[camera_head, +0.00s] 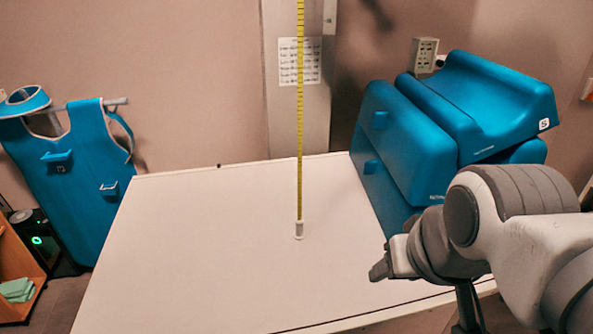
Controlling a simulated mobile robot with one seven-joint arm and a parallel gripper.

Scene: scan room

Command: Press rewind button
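A yellow measuring tape (300,100) hangs straight down from above the top edge of the head camera view. A small white end piece (299,229) is at its lower end, at the surface of the white table. The tape's housing and any rewind button are not in view. My gripper (380,267) is low at the right, over the table's right part and to the right of the tape end, apart from it. It is seen from the side, so whether its fingers are open or shut is unclear.
The white table (190,260) is otherwise clear on its left and middle. Blue cushions (450,130) are stacked at the back right, close to my arm. A grey column (296,120) with a printed chart stands behind the tape. A blue apron (75,180) hangs at the left.

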